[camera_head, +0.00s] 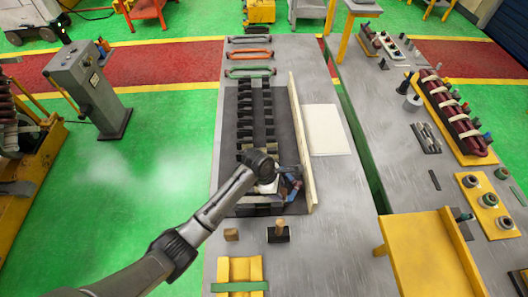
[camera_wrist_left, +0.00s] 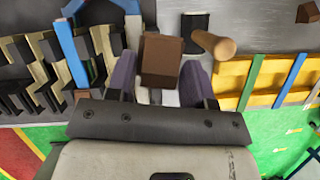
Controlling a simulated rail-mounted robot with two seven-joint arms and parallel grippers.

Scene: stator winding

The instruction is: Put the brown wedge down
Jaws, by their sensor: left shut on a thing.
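In the left wrist view the brown wedge (camera_wrist_left: 162,60) is between the two purple fingers of my left gripper (camera_wrist_left: 158,82), which is shut on it. Behind the wedge are grey surface and a dark mallet head, so I cannot tell how high it is held. In the head view my left gripper (camera_head: 277,187) is over the near end of the dark slotted stator (camera_head: 245,125), and my arm hides the wedge there. Another brown block (camera_head: 231,235) lies on the table; it also shows in the left wrist view (camera_wrist_left: 309,12). My right gripper is not in view.
A mallet with a wooden handle (camera_head: 279,227) lies close by. A yellow cradle (camera_head: 240,272) is at the table's near end. A pale wooden rail (camera_head: 300,150) runs along the stator's right side, with a cream sheet (camera_head: 326,130) beyond. The table right of the mallet is clear.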

